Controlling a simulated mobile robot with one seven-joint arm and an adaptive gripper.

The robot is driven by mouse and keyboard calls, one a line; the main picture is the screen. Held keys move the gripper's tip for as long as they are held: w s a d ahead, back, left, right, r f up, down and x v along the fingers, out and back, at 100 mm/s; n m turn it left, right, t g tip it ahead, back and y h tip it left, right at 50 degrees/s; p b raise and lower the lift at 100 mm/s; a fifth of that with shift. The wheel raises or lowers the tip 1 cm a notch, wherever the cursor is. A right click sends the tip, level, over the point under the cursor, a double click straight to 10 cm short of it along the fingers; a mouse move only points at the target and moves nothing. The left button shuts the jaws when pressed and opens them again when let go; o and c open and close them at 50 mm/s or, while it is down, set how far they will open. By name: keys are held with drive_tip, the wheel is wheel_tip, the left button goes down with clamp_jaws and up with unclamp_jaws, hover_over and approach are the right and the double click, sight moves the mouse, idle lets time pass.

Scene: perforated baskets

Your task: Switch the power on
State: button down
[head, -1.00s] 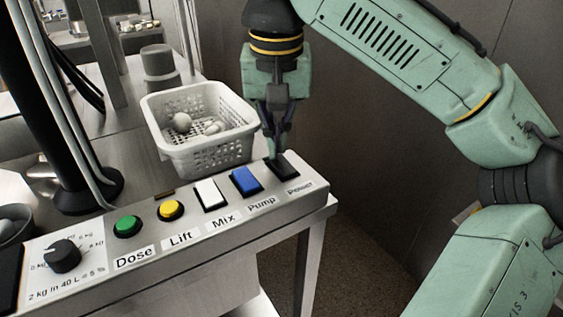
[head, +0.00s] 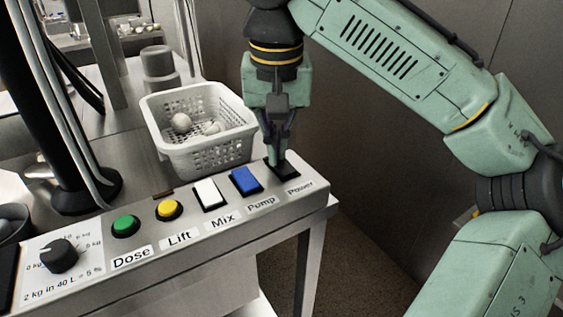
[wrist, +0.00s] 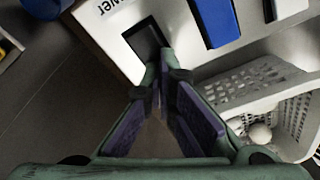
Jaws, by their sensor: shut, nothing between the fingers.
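The black Power switch (head: 287,170) is at the right end of the control panel (head: 322,196), above the label "Power". My gripper (head: 277,162) points down at the switch with its fingers shut and empty. Its tips overlap the switch's left part in the head view and seem to be at or very near its surface; contact is hard to tell. In the wrist view the closed fingertips (wrist: 165,55) lie at the edge of the dark switch (wrist: 146,40), partly covering it.
The blue Pump switch (head: 246,181) sits just left of Power, then the white Mix switch (head: 209,194), yellow Lift button (head: 169,209) and green Dose button (head: 125,225). A dial (head: 58,255) is at far left. A white perforated basket (head: 205,150) stands close behind the panel.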

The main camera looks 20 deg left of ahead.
wheel_tip(320, 180, up, 8)
drive_tip(key=p, duration=0.8)
idle(0.3)
drive_tip(key=shift+f, duration=0.1)
idle(0.3)
